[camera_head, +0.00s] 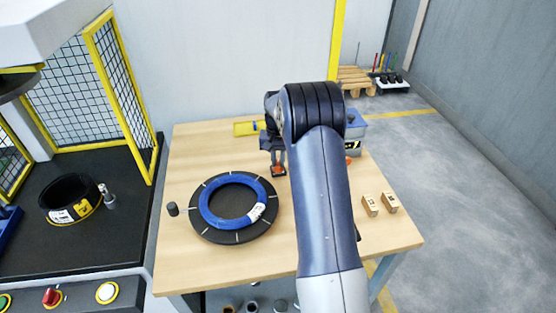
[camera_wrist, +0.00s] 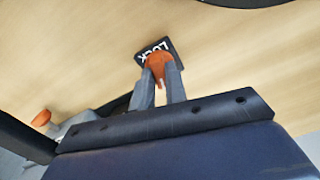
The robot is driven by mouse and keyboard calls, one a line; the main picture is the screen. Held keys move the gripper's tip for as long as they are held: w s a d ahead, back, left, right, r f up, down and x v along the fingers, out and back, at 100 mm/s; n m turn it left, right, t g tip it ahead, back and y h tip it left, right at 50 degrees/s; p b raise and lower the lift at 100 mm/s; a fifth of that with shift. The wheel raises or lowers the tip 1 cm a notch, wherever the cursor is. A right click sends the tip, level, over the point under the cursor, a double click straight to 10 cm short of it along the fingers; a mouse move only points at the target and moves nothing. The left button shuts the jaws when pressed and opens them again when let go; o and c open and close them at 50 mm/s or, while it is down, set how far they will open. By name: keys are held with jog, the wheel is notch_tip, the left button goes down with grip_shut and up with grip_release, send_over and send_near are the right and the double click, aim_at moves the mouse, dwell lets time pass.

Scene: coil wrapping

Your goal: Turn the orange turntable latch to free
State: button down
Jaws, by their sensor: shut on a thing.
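The orange turntable latch (camera_wrist: 158,66) sits on a small black plate marked LOCK (camera_wrist: 146,50) on the wooden table. In the wrist view my gripper (camera_wrist: 162,80) is shut on the latch, one finger on each side of it. The head view shows the latch (camera_head: 278,171) below my gripper (camera_head: 277,160), just right of the turntable. The black turntable (camera_head: 204,227) with white marks lies on the table and carries a blue ring coil (camera_head: 208,208) with a white label. The fingers hide part of the latch.
Two small wooden blocks (camera_head: 379,204) stand at the table's right side. A dark cylinder (camera_head: 173,209) stands left of the turntable. A yellow item (camera_head: 246,128) lies at the back. A yellow-framed mesh guard (camera_head: 121,80) and a black coil (camera_head: 70,192) are at the left. The table's front is clear.

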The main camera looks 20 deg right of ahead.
aim_at(278, 162)
jog(key=shift+n, duration=1.2)
jog(key=c, duration=1.4)
grip_release()
jog(key=shift+c, duration=0.2)
jog(key=shift+r, duration=0.1)
notch_tip(278, 162, up, 11)
jog(key=b, duration=0.1)
jog(key=shift+f, duration=0.2)
